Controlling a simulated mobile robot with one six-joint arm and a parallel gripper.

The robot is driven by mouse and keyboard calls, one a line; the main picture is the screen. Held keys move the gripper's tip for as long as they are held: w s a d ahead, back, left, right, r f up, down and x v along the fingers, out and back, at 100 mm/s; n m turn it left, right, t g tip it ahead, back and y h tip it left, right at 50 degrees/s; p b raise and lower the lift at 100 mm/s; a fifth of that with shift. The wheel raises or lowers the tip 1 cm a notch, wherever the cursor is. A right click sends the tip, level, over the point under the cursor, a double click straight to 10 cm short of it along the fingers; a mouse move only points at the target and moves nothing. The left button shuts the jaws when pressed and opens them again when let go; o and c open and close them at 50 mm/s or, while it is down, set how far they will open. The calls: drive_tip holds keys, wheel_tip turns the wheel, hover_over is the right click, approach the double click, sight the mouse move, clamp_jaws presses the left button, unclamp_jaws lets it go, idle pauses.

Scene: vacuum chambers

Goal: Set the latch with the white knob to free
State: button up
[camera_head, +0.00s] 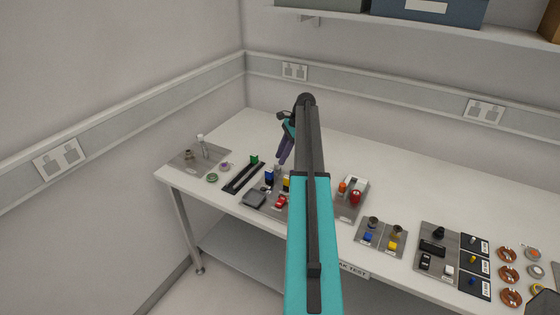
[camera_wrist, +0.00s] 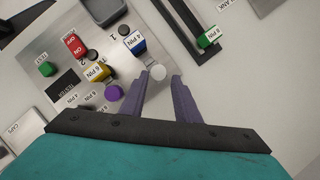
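My gripper (camera_head: 282,161) is above the left half of the bench. In the wrist view its two purple fingers (camera_wrist: 163,80) are apart, with nothing held. At the right of the bench, three dark plates carry small knobs, the rearmost a white knob (camera_head: 473,239), with yellow and blue ones in front. Their labels are too small to read, so the latch's setting cannot be told. My gripper is far left of them.
Under the gripper is a metal panel (camera_wrist: 60,42) with labelled coloured plugs and switches. A dark slotted rail (camera_head: 243,177) with a green block lies to its left. Red and orange parts (camera_head: 354,197) stand near my arm. The back of the bench (camera_head: 400,172) is clear.

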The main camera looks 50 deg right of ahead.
drive_tip(key=b+v, duration=0.3)
drive_tip(key=v, duration=0.8)
drive_tip(key=shift+r, duration=0.15)
